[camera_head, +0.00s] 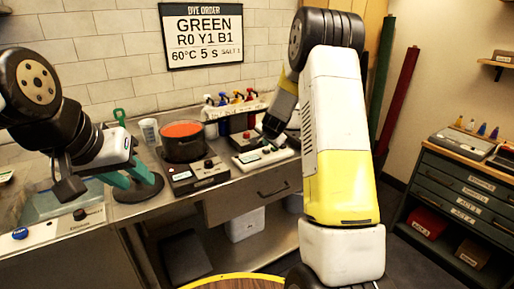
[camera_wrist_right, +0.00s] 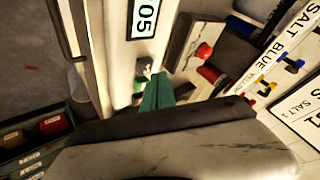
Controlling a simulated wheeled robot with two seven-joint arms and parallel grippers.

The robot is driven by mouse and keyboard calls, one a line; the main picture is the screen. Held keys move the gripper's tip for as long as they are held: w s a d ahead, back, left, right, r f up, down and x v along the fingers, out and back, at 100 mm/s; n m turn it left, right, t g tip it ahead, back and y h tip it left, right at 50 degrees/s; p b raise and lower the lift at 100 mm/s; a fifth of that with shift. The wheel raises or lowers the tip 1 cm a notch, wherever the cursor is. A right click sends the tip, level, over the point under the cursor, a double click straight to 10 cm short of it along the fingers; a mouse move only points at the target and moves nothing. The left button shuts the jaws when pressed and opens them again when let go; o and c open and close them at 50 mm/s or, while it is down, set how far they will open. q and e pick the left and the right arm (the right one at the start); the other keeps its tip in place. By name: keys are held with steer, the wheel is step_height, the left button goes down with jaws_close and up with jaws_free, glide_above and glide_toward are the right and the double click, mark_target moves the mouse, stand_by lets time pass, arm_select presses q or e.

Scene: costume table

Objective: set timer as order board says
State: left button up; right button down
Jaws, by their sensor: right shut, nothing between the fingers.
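The order board (camera_head: 202,35) on the wall reads DYE ORDER, GREEN, R0 Y1 B1, 60°C, 5 S, SALT 1. The timer is a pale panel (camera_head: 250,161) on the bench; in the right wrist view its display (camera_wrist_right: 144,17) reads 05. My right gripper (camera_head: 269,138) is over the timer. Its teal fingers (camera_wrist_right: 157,92) are shut and empty, close to a small button (camera_wrist_right: 143,68) below the display; I cannot tell whether they touch it.
Several coloured bottles (camera_head: 238,98) stand at the back. A box with a red button (camera_wrist_right: 205,52) is beside the timer. A drawer cabinet (camera_head: 455,187) stands right.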

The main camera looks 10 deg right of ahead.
mark_target(266, 151)
steer(key=shift+r, duration=0.2)
steer(key=shift+r, duration=2.4)
steer(key=shift+s+r, duration=0.15)
steer(key=shift+r, duration=0.05)
steer(key=s+a+r+n+g+y, duration=0.1)
steer(key=s+a+r+n+y, duration=0.15)
steer(key=s+r, duration=0.6)
steer(key=s+a+r+n+y, duration=0.1)
steer(key=s+a+r+n, duration=0.3)
steer(key=s, duration=0.7)
steer(key=s+a+n+g, duration=0.1)
steer(key=s+n, duration=0.3)
steer(key=s, duration=1.9)
steer(key=shift+s+r+g+h, duration=0.2)
steer(key=shift+g+h, duration=0.15)
steer(key=shift+g, duration=0.15)
